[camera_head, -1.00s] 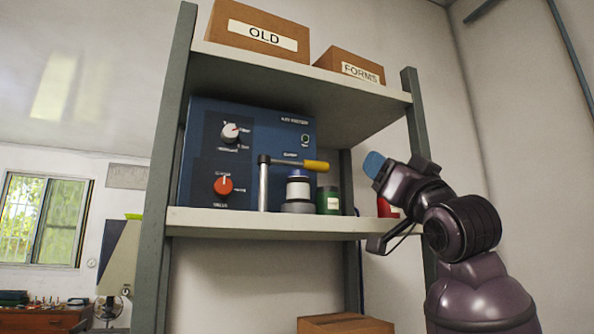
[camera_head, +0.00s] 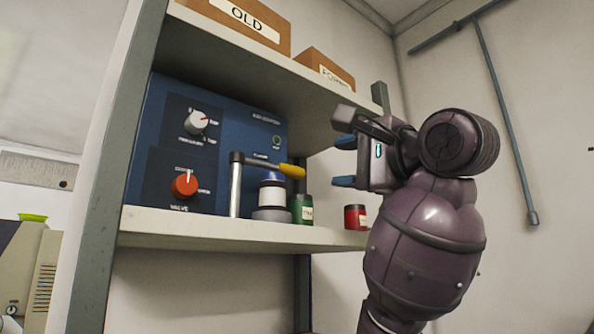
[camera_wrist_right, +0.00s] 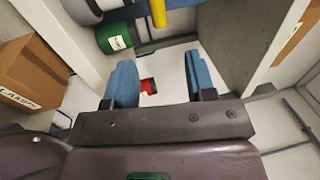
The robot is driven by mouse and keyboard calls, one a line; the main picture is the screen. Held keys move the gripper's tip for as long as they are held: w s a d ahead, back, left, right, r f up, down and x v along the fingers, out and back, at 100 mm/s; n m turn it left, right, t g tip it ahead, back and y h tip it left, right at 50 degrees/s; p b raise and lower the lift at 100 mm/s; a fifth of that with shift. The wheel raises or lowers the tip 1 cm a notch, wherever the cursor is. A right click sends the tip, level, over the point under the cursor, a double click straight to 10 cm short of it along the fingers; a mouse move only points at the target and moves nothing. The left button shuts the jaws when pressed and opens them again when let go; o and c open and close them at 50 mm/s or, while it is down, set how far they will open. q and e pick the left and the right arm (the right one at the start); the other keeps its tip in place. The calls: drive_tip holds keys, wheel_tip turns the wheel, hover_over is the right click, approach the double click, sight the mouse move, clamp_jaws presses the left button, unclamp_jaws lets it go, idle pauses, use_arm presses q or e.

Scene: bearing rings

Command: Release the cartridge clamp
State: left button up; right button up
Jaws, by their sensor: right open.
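The cartridge clamp is a grey post (camera_head: 235,190) with a lever arm ending in a yellow handle (camera_head: 292,171), on the middle shelf. The arm passes over a white cartridge with a blue top (camera_head: 271,192), which stands on a grey base (camera_head: 271,214). In the right wrist view the yellow handle (camera_wrist_right: 157,14) shows at the top edge. My right gripper (camera_head: 345,161) is open and empty. It is to the right of the handle, apart from it, with its blue fingers pointing left. My left gripper is not in view.
A green can (camera_head: 302,209) and a red can (camera_head: 355,217) stand right of the cartridge. Behind is a blue panel (camera_head: 222,160) with a white knob (camera_head: 197,122) and a red valve knob (camera_head: 185,184). The upper shelf (camera_head: 270,55) hangs above, with boxes on it.

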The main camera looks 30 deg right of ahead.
sight(297, 171)
drive_tip(key=w, duration=0.3)
drive_tip(key=w+a+r+p, duration=0.1)
drive_tip(key=w, duration=0.2)
drive_tip(key=w+p, duration=0.1)
drive_tip(key=w, duration=0.2)
drive_tip(key=shift+w+a+r, duration=0.15)
drive_tip(key=shift+w+r, duration=0.1)
drive_tip(key=shift+w, duration=0.15)
drive_tip(key=shift+w+p, duration=0.35)
drive_tip(key=shift+w, duration=0.45)
clamp_jaws()
